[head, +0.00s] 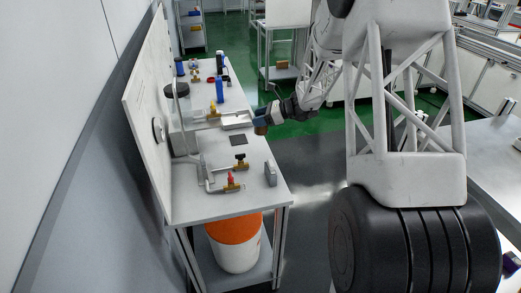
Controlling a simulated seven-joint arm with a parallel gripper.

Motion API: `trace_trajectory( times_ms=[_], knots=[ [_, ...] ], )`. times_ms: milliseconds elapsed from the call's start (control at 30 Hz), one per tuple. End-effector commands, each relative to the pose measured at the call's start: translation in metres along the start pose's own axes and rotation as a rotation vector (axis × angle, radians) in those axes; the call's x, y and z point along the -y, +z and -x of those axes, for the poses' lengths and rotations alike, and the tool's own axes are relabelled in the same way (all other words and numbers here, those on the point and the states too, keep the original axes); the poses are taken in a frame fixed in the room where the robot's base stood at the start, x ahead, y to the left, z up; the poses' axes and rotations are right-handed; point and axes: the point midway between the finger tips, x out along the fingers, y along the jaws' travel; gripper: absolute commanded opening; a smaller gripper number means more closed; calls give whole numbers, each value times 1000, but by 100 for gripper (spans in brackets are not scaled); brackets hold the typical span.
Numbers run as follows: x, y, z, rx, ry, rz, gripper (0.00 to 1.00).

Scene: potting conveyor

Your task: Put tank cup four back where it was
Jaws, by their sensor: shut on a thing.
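My gripper (262,119) reaches in from the right to the right edge of the white bench (245,204). It is shut on a small brownish cup (260,129), which shows just below the fingers. The cup is small in the picture and partly hidden by the gripper, so I cannot read a number on it. I cannot tell whether the cup touches the bench edge or hangs above it. A pale flat metal tray (236,122) lies just left of the gripper.
A dark square pad (238,140) lies near the cup. Black-handled (240,161) and red-handled (231,181) brass valves and a grey block (270,173) stand nearer. A blue bottle (219,90) stands farther back. An upright white panel (150,100) borders the left. An orange-and-white bucket (233,243) sits below.

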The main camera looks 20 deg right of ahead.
Motion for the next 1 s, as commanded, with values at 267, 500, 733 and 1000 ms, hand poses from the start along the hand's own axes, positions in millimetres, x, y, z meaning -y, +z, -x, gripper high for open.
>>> trace_trajectory(
  times_ms=[267,500,733,1000],
  knots=[
    [0,-28,-12,0,1,-2,30],
    [0,-53,-22,0,1,-2,30],
    [0,-56,-23,0,0,-1,30],
    [0,-61,-25,0,1,-1,30]
  ],
)
